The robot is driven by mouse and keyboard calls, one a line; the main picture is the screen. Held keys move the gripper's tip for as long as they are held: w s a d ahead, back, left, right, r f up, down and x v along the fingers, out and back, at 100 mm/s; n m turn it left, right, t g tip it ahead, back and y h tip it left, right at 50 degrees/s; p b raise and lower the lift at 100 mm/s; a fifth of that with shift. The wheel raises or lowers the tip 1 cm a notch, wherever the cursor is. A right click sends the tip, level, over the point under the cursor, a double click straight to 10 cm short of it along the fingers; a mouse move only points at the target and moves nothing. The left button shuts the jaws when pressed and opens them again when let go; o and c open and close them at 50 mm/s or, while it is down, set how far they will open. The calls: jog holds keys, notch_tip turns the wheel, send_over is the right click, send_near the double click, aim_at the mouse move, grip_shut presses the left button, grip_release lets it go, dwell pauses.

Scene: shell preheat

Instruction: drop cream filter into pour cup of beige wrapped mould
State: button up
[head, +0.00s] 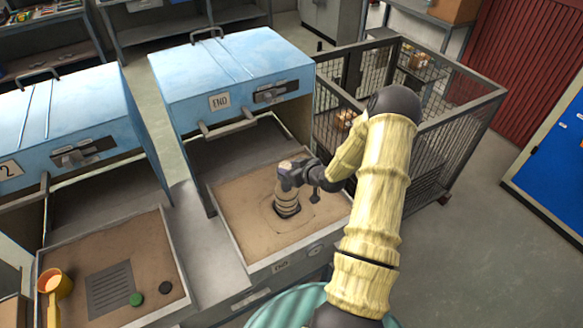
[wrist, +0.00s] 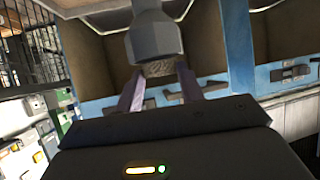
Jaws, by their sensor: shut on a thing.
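The beige wrapped mould (head: 287,199) stands upright in the brown bed of the END station. In the wrist view, which is upside down, its flared pour cup (wrist: 153,38) looks grey in shade, with its mouth toward my fingers. My gripper (wrist: 160,80) is shut on the cream filter (wrist: 159,70), a small patterned disc between the fingertips that looks dull brown in shade. The filter is right at the cup's mouth; I cannot tell whether they touch.
The blue END hood (head: 235,75) stands open behind the bed. A wire cage (head: 455,125) is at the right. Floor at the far right is clear.

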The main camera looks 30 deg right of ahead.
jog(key=shift+s+a, duration=0.1)
jog(key=shift+s, duration=0.1)
jog(key=o, duration=1)
jog(key=b+v, duration=0.3)
jog(key=v, duration=1.4)
jog(key=shift+s, duration=0.2)
